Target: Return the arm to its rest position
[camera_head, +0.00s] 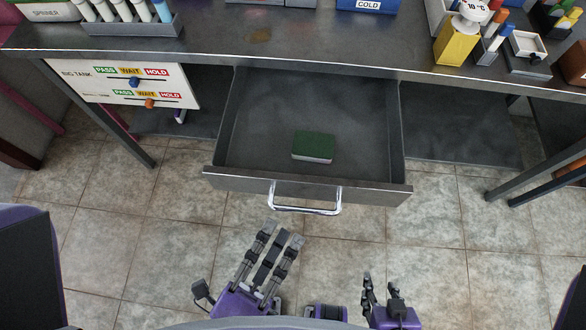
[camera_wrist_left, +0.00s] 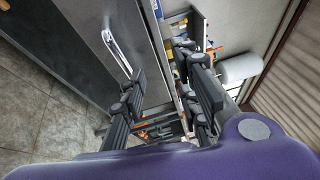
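My left gripper (camera_head: 272,238) is in front of the open drawer, near the bottom of the head view, with its fingers pointing up toward the drawer handle (camera_head: 305,210). A stretch of floor shows between the fingertips and the handle in that view. In the left wrist view the fingers of my left gripper (camera_wrist_left: 167,70) are spread apart with nothing held between them. The drawer handle (camera_wrist_left: 117,52) also shows there, beyond the left finger. My right gripper (camera_head: 378,284) is low in the head view, partly cut off, and its finger opening is unclear.
The drawer (camera_head: 225,181) is pulled out under the grey bench (camera_head: 330,47) and holds a green sponge (camera_head: 314,145). A white board with sliders (camera_head: 120,83) hangs at the left. Tiled floor is clear.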

